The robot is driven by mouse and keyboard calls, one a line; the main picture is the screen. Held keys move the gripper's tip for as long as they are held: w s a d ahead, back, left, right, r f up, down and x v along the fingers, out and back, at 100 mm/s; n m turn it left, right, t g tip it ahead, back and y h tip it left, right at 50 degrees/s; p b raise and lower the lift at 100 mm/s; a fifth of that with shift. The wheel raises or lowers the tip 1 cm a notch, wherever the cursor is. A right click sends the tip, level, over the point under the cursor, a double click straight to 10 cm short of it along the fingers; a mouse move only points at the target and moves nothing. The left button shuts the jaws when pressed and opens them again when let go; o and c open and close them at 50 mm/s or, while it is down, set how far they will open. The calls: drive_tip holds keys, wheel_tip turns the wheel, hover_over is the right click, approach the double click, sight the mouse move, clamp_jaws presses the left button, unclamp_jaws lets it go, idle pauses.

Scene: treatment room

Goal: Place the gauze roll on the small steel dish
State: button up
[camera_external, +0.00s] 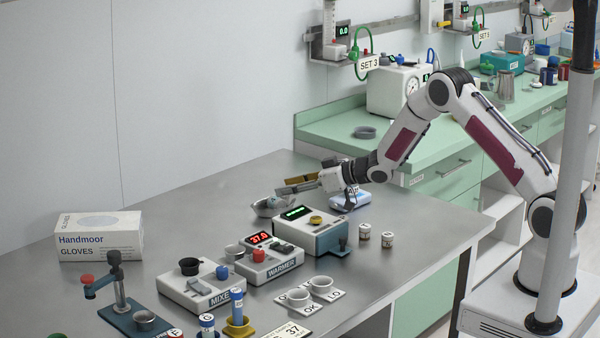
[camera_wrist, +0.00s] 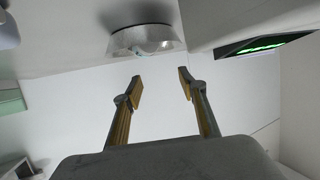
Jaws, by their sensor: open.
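A small steel dish (camera_external: 268,208) sits on the steel table, left of the grey device with the green display. The dish also shows at the top of the wrist view (camera_wrist: 140,38). My gripper (camera_external: 284,187) is just above and behind the dish in the external view. In the wrist view its two fingers (camera_wrist: 161,84) are apart, with nothing between them. The dish lies beyond the fingertips, apart from them. I cannot make out the gauze roll for certain in either view; whether anything lies in the dish is unclear.
The green-display device (camera_external: 312,232) stands close beside the dish. A blue-white item (camera_external: 350,199) lies below my wrist. Two small jars (camera_external: 376,235) stand to the right. The warmer (camera_external: 270,260), mixer (camera_external: 203,285) and a glove box (camera_external: 100,237) are nearer the left. The table's back left is clear.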

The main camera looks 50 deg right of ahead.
drive_tip(key=v, duration=1.1)
drive_tip(key=shift+s, duration=0.25)
drive_tip(key=shift+d, duration=0.1)
idle(0.4)
drive_tip(key=s+d+r+m+g+h, duration=0.1)
drive_tip(key=s+d+r+m+h, duration=0.15)
drive_tip(key=s+r, duration=0.55)
drive_tip(key=s+d+r+m+g+h, duration=0.15)
drive_tip(key=s+r+h, duration=0.25)
drive_tip(key=s+r, duration=0.45)
drive_tip(key=s+a+g, duration=0.2)
drive_tip(key=s, duration=1.3)
drive_tip(key=s+a+g+y, duration=0.1)
drive_tip(key=s+a+g, duration=0.1)
drive_tip(key=s, duration=1.2)
drive_tip(key=shift+s+a+g, duration=0.35)
drive_tip(key=shift+s+a, duration=0.05)
drive_tip(key=shift+a, duration=0.15)
drive_tip(key=shift+f, duration=0.1)
